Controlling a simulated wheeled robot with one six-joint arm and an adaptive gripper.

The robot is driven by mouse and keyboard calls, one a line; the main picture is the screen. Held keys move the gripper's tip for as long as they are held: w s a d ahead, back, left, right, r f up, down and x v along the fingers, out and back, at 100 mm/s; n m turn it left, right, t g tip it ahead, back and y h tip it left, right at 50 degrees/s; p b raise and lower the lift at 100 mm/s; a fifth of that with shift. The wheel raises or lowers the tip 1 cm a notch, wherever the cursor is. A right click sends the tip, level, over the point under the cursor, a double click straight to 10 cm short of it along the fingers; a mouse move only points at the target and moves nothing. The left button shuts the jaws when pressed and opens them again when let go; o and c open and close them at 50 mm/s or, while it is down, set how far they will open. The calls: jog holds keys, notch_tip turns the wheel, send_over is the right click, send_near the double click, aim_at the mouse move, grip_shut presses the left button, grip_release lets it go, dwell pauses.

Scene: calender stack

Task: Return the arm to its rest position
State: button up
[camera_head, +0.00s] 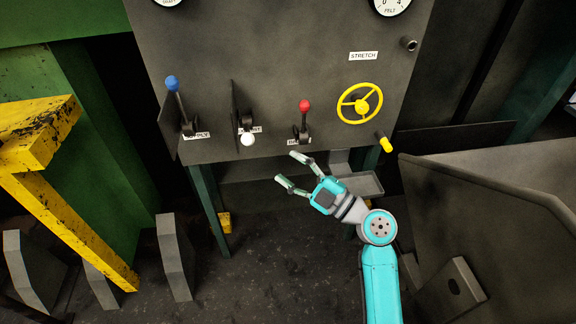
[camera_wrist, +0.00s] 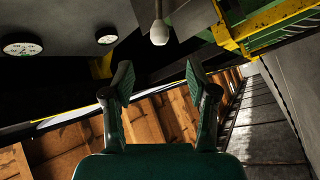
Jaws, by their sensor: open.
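My gripper (camera_head: 288,170) is open and empty in the head view, in front of the lower edge of the grey control panel (camera_head: 270,70). My turquoise arm comes up from the bottom right and bends to the left. In the wrist view the two fingers of my gripper (camera_wrist: 157,85) stand apart with nothing between them. A pale lever knob (camera_wrist: 159,33) hangs above and beyond the fingertips there, apart from them.
The panel carries a blue-knobbed lever (camera_head: 172,84), a white-knobbed lever (camera_head: 248,139), a red-knobbed lever (camera_head: 305,106) and a yellow handwheel (camera_head: 360,104). A grey tray (camera_head: 362,184) sits behind my wrist. A yellow frame (camera_head: 75,225) stands left; a dark metal housing (camera_head: 500,220) stands right.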

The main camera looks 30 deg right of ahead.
dwell(0.3)
jog(key=s+a+f+m+g+h, duration=0.35)
jog(key=s+f+m+h, duration=0.7)
jog(key=s+f, duration=0.75)
jog(key=s+a+r+m, duration=0.1)
jog(key=s+r+m, duration=0.1)
jog(key=s, duration=0.9)
jog(key=s+r+m, duration=0.2)
jog(key=s+m, duration=0.2)
jog(key=s, duration=0.7)
jog(key=shift+s+a, duration=0.2)
jog(key=shift+a, duration=0.15)
jog(key=shift+y, duration=0.25)
dwell(1.6)
